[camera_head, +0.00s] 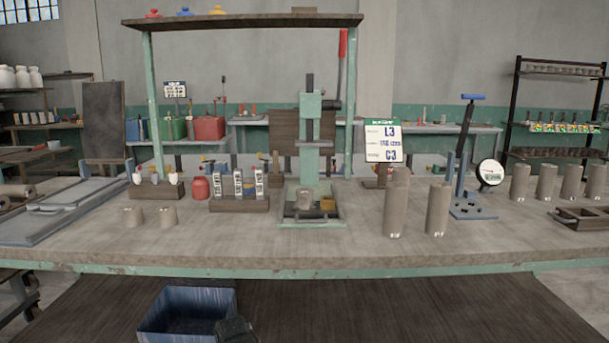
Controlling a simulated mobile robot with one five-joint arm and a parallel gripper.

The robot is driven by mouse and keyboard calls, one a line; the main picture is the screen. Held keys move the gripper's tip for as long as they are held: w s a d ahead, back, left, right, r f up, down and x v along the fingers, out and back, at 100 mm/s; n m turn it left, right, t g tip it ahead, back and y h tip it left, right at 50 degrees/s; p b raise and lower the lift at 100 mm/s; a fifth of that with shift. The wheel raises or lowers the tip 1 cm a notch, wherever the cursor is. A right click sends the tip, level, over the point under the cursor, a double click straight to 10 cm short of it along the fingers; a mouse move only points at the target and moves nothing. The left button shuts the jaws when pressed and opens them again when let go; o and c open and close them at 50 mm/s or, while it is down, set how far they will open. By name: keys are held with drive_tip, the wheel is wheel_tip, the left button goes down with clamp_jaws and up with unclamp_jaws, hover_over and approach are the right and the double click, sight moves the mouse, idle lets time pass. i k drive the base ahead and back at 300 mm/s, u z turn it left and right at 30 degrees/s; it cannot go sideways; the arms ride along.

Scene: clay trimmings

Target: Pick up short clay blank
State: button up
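Two short clay blanks stand upright on the left part of the workbench, a left one (133,217) and a right one (168,217), with a small gap between them. Another short clay piece (305,199) sits on the base of the green press at the middle. A dark part (235,330) at the bottom edge, overlapping the blue bin, looks like the end of my arm. It is cut off by the frame, and its fingers cannot be made out. It is below the bench front and well apart from the blanks.
The workbench (230,248) has clear room at its front. Tall clay cylinders (394,207) stand right of the press (310,150). Racks (155,190) and a tool block (240,204) stand behind the short blanks. A blue bin (160,325) is below the bench edge.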

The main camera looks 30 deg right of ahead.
sight(304, 195)
drive_tip(key=u, duration=2.65)
drive_tip(key=k, duration=1.15)
drive_tip(key=z, duration=0.95)
drive_tip(key=i, duration=1)
drive_tip(key=u, duration=0.05)
